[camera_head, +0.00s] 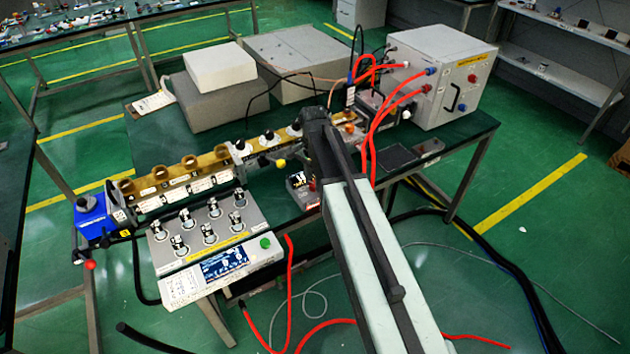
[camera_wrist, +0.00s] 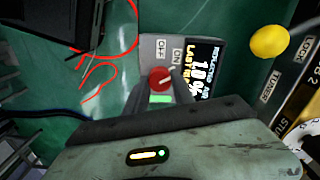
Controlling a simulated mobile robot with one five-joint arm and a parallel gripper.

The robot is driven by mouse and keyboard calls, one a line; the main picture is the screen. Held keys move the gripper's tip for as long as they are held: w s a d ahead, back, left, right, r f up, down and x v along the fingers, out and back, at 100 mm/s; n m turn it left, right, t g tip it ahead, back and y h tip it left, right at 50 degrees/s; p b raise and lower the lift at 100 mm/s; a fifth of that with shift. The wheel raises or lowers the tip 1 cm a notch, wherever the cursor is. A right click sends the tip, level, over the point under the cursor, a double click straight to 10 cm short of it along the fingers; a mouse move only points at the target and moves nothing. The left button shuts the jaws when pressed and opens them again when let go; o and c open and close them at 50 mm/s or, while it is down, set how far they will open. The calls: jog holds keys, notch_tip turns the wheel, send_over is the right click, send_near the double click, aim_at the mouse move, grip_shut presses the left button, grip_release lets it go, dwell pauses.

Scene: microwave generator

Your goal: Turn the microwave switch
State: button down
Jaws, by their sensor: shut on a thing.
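The microwave switch is a red round knob (camera_wrist: 160,79) on a small grey control box (camera_wrist: 151,45) in the wrist view. The labels OFF and ON are printed above the knob, and a short pale line shows on its face. My gripper (camera_wrist: 160,88) is shut on the knob, with a finger on each side. A lit display (camera_wrist: 205,68) with yellow and white text is right of the knob. In the head view the small box's display (camera_head: 298,180) shows left of my arm, which hides my fingertips there.
A yellow ball-shaped knob (camera_wrist: 269,42) is close to the right in the wrist view. Red cables (camera_head: 372,120) run from the large grey cabinet (camera_head: 437,80) near my arm. A brass waveguide (camera_head: 190,172) and a panel with several knobs (camera_head: 205,228) stand to the left.

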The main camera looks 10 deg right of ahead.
aim_at(313, 183)
jog(key=shift+a, duration=0.1)
dwell(0.4)
jog(key=c, duration=1.1)
grip_release()
jog(key=shift+o, duration=0.2)
jog(key=shift+r, duration=0.1)
notch_tip(313, 183, up, 8)
jog(key=p, duration=0.8)
jog(key=shift+f, duration=0.2)
